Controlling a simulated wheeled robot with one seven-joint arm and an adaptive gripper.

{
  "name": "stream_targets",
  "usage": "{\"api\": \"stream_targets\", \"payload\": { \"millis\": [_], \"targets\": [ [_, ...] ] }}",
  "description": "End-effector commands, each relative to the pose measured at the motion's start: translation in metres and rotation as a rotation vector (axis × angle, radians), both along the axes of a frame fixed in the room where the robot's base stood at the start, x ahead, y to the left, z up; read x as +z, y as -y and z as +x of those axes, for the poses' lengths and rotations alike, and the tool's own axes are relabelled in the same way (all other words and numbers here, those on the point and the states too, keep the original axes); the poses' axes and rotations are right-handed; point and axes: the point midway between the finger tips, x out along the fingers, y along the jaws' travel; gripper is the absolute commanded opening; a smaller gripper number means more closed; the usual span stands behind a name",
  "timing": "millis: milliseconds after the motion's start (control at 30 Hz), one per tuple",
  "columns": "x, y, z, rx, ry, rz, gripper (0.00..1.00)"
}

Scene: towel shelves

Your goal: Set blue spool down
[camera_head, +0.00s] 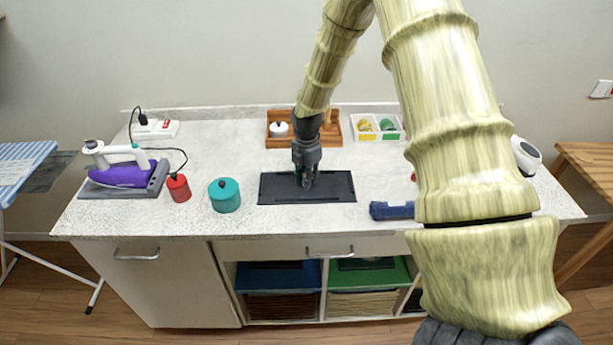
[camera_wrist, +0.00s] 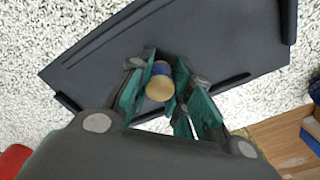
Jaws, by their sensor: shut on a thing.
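My gripper (camera_head: 307,178) is over the black tray (camera_head: 335,188) in the middle of the worktop. In the wrist view the blue spool (camera_wrist: 160,70), with a pale tan end facing the camera, sits between the green-lined fingers of my gripper (camera_wrist: 158,88). The fingers are shut on it. The dark tray (camera_wrist: 215,40) lies behind the spool in that view. I cannot tell whether the spool touches the tray. In the head view the spool is hidden or too small to make out.
A teal pot (camera_head: 225,197) and a red canister (camera_head: 179,188) stand left of the tray. A purple iron (camera_head: 122,175) is further left. A wooden rack (camera_head: 283,141) and a white divided box (camera_head: 377,127) are behind. A dark blue cylinder (camera_head: 391,210) lies to the right.

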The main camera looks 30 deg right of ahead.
Motion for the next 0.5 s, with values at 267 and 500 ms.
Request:
{"api": "stream_targets", "payload": {
  "millis": [267, 500],
  "targets": [
    [-0.006, -0.0001, 0.0003, 0.0, 0.001, 0.0, 0.09],
    [-0.0097, 0.0, 0.0001, 0.0, 0.001, 0.0, 0.09]
  ]
}}
